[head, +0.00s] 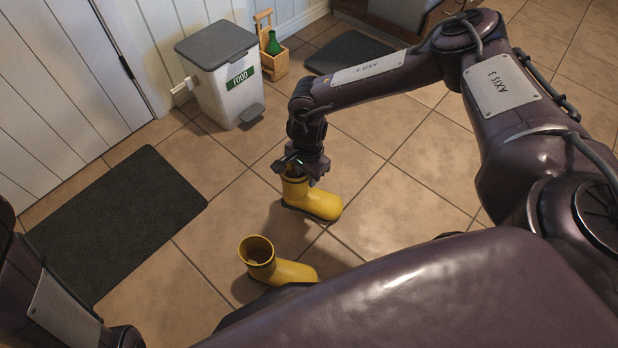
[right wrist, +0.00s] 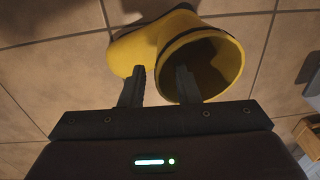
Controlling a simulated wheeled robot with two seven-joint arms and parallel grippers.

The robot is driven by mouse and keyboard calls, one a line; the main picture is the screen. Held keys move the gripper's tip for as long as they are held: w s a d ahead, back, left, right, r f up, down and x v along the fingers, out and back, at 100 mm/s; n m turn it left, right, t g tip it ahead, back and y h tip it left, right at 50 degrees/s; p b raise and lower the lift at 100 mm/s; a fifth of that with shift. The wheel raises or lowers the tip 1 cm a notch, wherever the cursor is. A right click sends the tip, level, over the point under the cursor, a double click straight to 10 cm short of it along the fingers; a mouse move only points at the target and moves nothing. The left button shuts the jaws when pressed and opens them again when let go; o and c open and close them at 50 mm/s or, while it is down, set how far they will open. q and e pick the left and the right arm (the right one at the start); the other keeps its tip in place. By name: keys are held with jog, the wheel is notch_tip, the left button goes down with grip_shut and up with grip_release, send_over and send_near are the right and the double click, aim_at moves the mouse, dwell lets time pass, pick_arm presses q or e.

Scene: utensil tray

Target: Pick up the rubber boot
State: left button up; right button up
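Two yellow rubber boots stand upright on the tiled floor. The farther boot (head: 318,204) is under my right gripper (head: 296,172), which hides part of its top; its toe points right. The nearer boot (head: 292,271) stands apart in front, partly hidden by my body. In the right wrist view, the farther boot (right wrist: 132,48) shows its dark opening. There my right gripper (right wrist: 160,72) has its fingers apart, one outside the shaft and one over or inside the opening, with the rim between them. Finger contact is unclear. My left gripper is out of view.
A dark mat (head: 120,222) lies on the left. A white bin (head: 222,85) with a grey lid and pedal stands behind, next to a wooden caddy (head: 275,63) with a green bottle (head: 273,43). Another dark mat (head: 345,50) lies at the back. Floor right of the boots is clear.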

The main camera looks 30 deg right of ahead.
aim_at(306, 188)
notch_tip(306, 188, down, 3)
jog(key=shift+b, duration=0.7)
jog(key=shift+c, duration=0.3)
grip_shut()
dwell(0.6)
